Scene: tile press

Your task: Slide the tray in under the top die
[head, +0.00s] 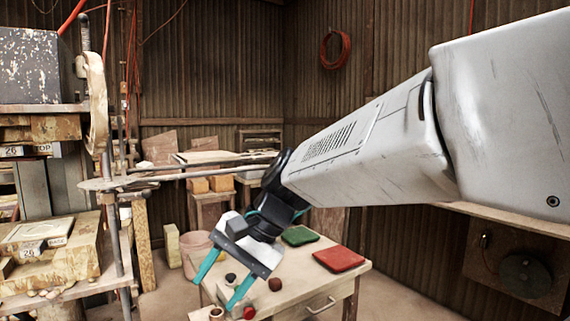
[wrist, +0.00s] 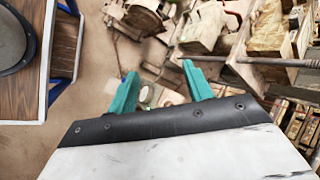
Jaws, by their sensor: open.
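The top die (head: 45,128) is a worn block under the heavy speckled block of the press, at the left of the head view; its front carries a "TOP" label. Below it, with a clear gap, a tan slab with a recessed face (head: 38,232), seemingly the tray with the lower die, rests on the wooden press bed (head: 80,255) and carries a number label. My gripper (head: 222,282) is open and empty, its teal fingers angled down, right of the press and apart from it. In the wrist view my gripper (wrist: 160,74) has nothing between its fingers; I cannot clearly identify the tray there.
A small wooden table (head: 300,295) stands beyond and right of my gripper, with a green pad (head: 299,235), a red pad (head: 338,259) and small pots. A pink bucket (head: 200,247) stands behind. A horizontal press bar (head: 215,169) and upright rod (head: 115,240) stand beside the bed.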

